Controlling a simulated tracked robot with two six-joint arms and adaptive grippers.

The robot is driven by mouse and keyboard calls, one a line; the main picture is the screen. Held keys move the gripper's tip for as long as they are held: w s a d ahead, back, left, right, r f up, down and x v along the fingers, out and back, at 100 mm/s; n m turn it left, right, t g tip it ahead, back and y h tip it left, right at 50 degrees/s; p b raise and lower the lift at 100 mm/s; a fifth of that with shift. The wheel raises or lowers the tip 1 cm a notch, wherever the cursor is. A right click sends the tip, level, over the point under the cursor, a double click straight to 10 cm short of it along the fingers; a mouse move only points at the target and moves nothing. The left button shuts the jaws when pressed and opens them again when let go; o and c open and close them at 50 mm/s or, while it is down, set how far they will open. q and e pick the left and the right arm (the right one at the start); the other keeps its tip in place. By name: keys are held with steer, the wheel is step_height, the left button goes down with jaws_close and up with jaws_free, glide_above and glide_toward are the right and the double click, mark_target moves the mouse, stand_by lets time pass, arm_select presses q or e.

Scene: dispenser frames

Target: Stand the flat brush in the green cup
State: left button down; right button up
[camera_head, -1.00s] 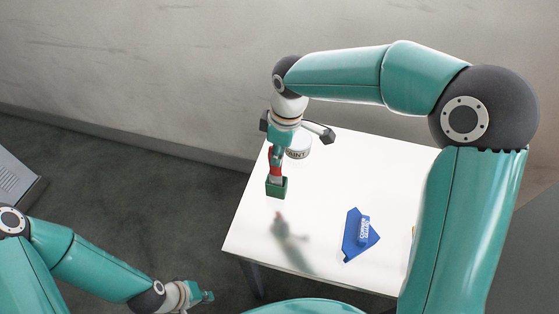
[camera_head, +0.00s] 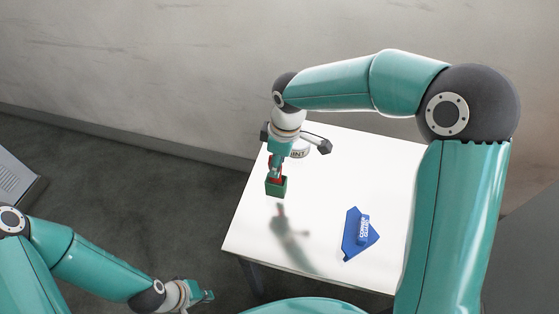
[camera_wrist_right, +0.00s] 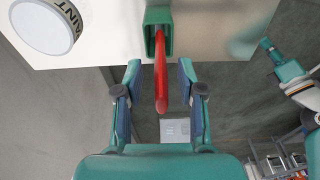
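The green cup (camera_head: 276,188) stands on the left part of the white table and also shows at the top of the right wrist view (camera_wrist_right: 158,17). The flat brush's red handle (camera_wrist_right: 160,75) rises out of the cup, and its lower end is hidden inside. In the right wrist view my right gripper (camera_wrist_right: 160,72) is open, its two fingers apart on either side of the handle with gaps between. In the head view it is above the cup and covers most of the handle. My left gripper (camera_head: 206,296) is empty, low and left of the table; its finger opening is too small to judge.
A white paint tin (camera_head: 299,149) stands behind the cup, partly hidden by my right wrist. A blue corner guard (camera_head: 358,236) lies at the front right of the white table (camera_head: 330,185). The table between them is clear.

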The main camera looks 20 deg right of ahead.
steer(key=shift+r, duration=0.1)
step_height(320, 180, up, 12)
steer(key=d, duration=0.1)
steer(key=shift+s, duration=0.35)
steer(key=shift+d, duration=0.1)
stand_by(0.3)
